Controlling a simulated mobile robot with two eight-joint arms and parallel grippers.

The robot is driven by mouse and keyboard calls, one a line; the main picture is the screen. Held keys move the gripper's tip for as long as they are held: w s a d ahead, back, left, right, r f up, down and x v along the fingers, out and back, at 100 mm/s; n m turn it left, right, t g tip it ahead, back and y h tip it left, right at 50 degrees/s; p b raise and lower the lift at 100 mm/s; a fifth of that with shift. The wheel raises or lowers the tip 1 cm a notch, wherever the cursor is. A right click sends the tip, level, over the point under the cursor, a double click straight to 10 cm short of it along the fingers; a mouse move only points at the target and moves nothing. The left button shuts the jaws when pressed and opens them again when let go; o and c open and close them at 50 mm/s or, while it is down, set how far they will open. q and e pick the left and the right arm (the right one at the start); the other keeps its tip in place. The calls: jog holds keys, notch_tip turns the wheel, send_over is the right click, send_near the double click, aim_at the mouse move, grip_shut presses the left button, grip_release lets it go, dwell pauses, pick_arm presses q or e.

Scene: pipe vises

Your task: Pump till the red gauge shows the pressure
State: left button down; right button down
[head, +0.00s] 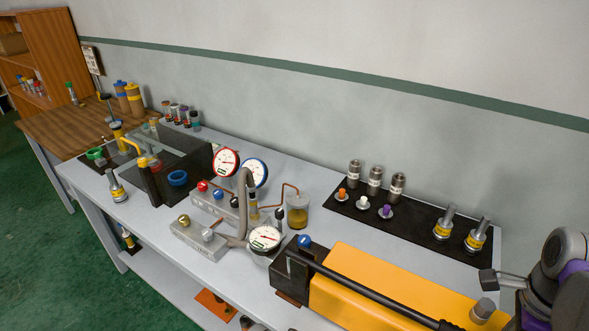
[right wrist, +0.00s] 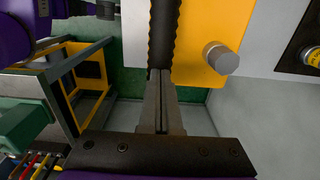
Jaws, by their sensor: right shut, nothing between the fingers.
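The red-rimmed gauge (head: 226,162) stands upright on the fittings block in mid-bench; its needle reading is too small to tell. The pump is a yellow body (head: 385,285) at the front right of the bench, with a long black lever (head: 370,287) lying along its near side. In the right wrist view the lever's ribbed black grip (right wrist: 164,35) runs beside the yellow body (right wrist: 208,30). My right gripper (head: 488,282) is near the pump's right end. Its fingers (right wrist: 162,75) are shut and empty, pointing towards the grip's end. My left gripper is out of view.
A blue-rimmed gauge (head: 256,172) and a white gauge (head: 265,238) stand near the red one, with a jar (head: 297,210) and a grey hose (head: 243,205). A black mat (head: 410,214) holds several metal fittings at the back right. A silver cap (right wrist: 221,58) sits on the pump.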

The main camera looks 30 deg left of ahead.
jog(key=shift+s+f, duration=0.1)
jog(key=shift+f, duration=0.05)
